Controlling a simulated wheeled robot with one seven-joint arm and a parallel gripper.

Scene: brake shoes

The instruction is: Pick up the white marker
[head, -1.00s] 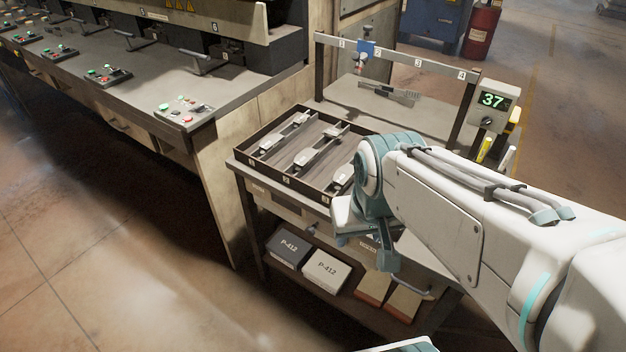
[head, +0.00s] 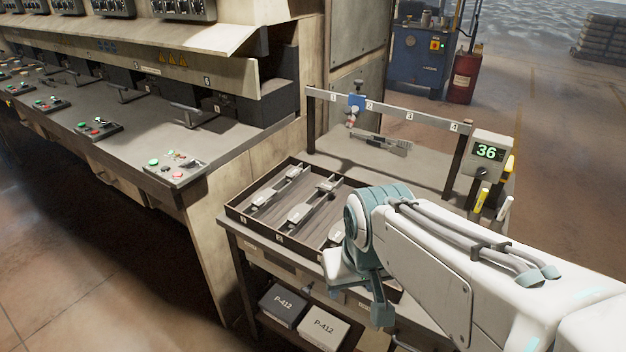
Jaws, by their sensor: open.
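The white marker (head: 504,210) stands upright, slightly tilted, at the right end of the cart, below the display box. A yellow marker (head: 482,199) stands just to its left. Their lower ends are hard to make out, partly behind my arm. My arm reaches in from the lower right and bends down in front of the cart, left of the markers and apart from them. I cannot make out my gripper's fingers; the arm's end is hidden behind its own links.
A tray (head: 232,211) with several brake shoes lies on the cart, left of my arm. A numbered rail (head: 385,110) with a blue clip spans the cart's back. The display box (head: 489,152) reads 36. A long press bench (head: 135,150) stands at left. Boxes lie on the lower shelf.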

